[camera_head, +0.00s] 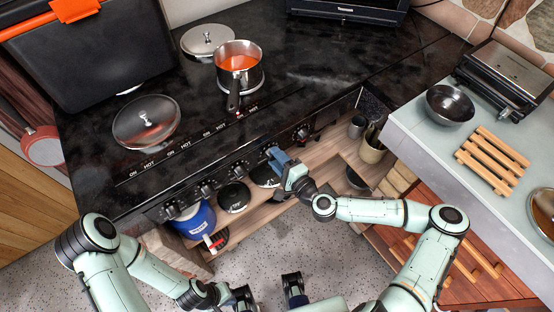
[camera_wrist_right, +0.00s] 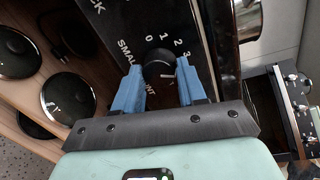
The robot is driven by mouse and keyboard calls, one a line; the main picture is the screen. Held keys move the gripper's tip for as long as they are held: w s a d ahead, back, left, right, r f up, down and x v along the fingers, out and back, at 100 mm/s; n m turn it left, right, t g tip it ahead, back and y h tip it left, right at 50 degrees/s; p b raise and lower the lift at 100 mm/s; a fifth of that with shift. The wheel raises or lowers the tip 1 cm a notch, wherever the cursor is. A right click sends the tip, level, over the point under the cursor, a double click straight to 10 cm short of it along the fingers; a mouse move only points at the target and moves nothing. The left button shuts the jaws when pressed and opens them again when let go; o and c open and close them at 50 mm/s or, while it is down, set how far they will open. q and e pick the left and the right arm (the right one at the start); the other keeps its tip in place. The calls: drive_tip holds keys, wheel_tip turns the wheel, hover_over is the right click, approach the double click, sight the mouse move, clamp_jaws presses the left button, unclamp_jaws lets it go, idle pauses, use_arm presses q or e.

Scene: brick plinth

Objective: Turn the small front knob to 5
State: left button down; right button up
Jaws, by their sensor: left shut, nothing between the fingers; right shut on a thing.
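The small front knob (camera_wrist_right: 158,66) is a dark round knob on the stove's black front panel, beside printed letters partly reading SMALL. In the right wrist view, 0, 1, 2 and 3 show around it. Its white mark points right, below the 3, toward the right finger; the number there is hidden. My right gripper (camera_wrist_right: 159,88) is shut on the knob, a blue finger on either side. In the head view my right gripper (camera_head: 274,155) is at the panel and covers the knob. My left gripper (camera_head: 243,298) is low at the bottom edge, shut and empty, its fingertips hard to see.
Other knobs (camera_head: 205,190) line the stove front. A blue pot (camera_head: 194,220) is on the shelf below. The counter (camera_head: 420,150) is to the right.

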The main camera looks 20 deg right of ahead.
drive_tip(key=shift+f+m+y+b, duration=0.1)
drive_tip(key=shift+m+y+b, duration=0.55)
drive_tip(key=shift+m, duration=2.65)
drive_tip(key=o, duration=1.1)
drive_tip(key=shift+c, duration=0.2)
drive_tip(key=shift+d, duration=0.1)
